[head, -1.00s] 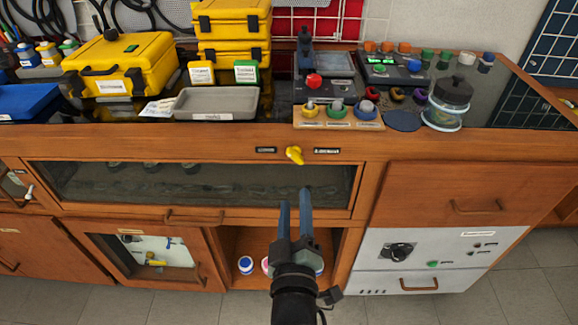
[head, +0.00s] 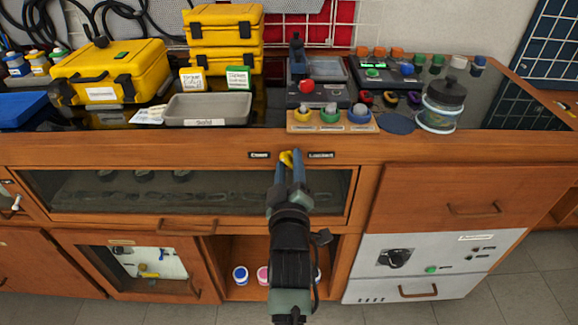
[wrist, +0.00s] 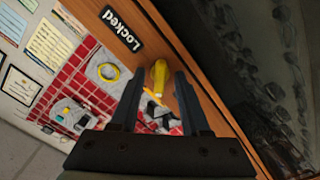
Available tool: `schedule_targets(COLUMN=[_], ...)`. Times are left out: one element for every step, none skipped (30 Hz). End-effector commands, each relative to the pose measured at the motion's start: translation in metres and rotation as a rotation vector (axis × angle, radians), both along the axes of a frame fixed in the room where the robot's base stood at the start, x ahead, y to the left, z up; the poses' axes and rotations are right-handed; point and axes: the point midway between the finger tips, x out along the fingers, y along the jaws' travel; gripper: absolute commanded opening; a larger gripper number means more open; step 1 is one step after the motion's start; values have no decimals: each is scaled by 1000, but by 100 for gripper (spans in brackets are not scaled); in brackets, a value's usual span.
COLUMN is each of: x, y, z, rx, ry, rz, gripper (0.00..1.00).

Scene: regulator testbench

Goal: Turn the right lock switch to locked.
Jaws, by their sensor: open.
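The yellow lock switch (head: 286,158) is on the wooden rail above the glass-fronted drawer, between an "Open" label (head: 259,155) on its left and a "Locked" label (head: 320,155) on its right. My gripper (head: 290,163) is open in front of it, with the blue fingers covering part of the switch. In the wrist view the switch (wrist: 159,78) sits between the two fingertips (wrist: 158,82), with a visible gap on each side. The "Locked" label (wrist: 122,28) shows beyond the left finger there. The switch's exact angle is hard to tell.
Above the rail, the countertop holds a wooden stand with coloured rings (head: 330,125), a grey tray (head: 207,110) and a jar (head: 440,104). The glass-fronted drawer (head: 100,190) and its handle (head: 187,226) are below. The rail around the switch is clear.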

Motion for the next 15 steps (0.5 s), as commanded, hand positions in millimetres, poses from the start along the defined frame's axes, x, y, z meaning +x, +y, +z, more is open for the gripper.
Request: schedule_targets(x=[0, 0, 0, 0, 0, 0, 0, 0, 0, 0, 0, 0, 0, 0, 0], y=[0, 0, 0, 0, 0, 0, 0, 0, 0, 0, 0, 0, 0, 0, 0], z=[0, 0, 0, 0, 0, 0, 0, 0, 0, 0, 0, 0, 0, 0, 0], rx=[0, 0, 0, 0, 0, 0, 0, 0, 1, 1, 1, 1, 1, 1, 1], ry=[0, 0, 0, 0, 0, 0, 0, 0, 0, 0, 0, 0, 0, 0, 0], rz=[0, 0, 0, 0, 0, 0, 0, 0, 0, 0, 0, 0, 0, 0, 0], gripper=[46, 46, 46, 46, 44, 37, 32, 26, 19, 14, 8, 1, 0, 0, 0])
